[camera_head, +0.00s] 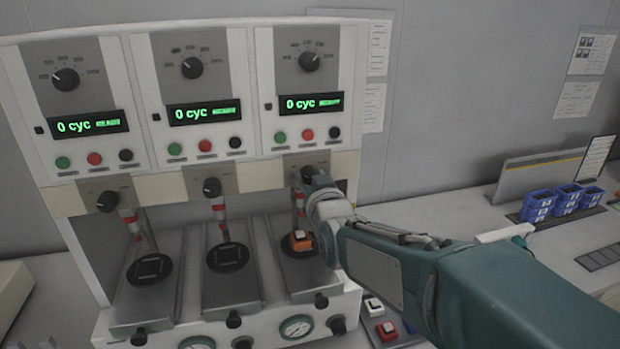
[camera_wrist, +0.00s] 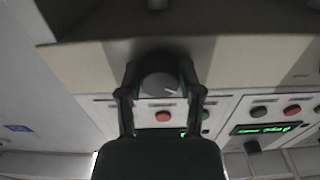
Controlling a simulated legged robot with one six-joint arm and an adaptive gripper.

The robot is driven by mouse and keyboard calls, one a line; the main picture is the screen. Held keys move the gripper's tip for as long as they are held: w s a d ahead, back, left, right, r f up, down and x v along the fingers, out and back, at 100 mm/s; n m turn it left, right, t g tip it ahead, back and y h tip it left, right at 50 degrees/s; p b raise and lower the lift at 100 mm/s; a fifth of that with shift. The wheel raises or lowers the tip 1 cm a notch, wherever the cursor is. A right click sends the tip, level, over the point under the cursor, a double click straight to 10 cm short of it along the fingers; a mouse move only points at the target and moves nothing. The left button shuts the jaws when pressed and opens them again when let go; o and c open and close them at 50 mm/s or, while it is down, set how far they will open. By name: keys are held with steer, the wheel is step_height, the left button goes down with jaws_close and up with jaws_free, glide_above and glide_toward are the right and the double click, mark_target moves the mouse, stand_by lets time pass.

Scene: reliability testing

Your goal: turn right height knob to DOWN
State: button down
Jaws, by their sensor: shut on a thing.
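The right height knob (camera_head: 307,172) is a dark round knob on the grey panel of the right station, below its coloured buttons. In the wrist view the knob (camera_wrist: 158,72) sits between my two fingers, with a small white mark toward its lower right. My gripper (camera_head: 314,179) is at this knob, reaching in from the right. In the wrist view my gripper (camera_wrist: 161,88) is shut on the knob, one finger on each side. The panel's labels around the knob are too small or hidden to read, so its exact setting cannot be told.
The left height knob (camera_head: 107,201) and middle height knob (camera_head: 212,187) are on the same strip. An orange block (camera_head: 301,241) sits on the right station's round plate beneath my gripper. Blue bins (camera_head: 566,198) stand on the counter at right. Red and white buttons (camera_head: 387,328) are below my arm.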

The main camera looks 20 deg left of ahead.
steer(key=shift+m, duration=0.4)
steer(key=m, duration=0.5)
steer(key=shift+m, duration=0.3)
steer(key=m, duration=1.1)
steer(key=shift+m, duration=0.4)
steer(key=m, duration=0.5)
steer(key=shift+f+m, duration=0.25)
steer(key=shift+m, duration=0.15)
steer(key=shift+c, duration=1.3)
jaws_free()
steer(key=shift+r, duration=0.15)
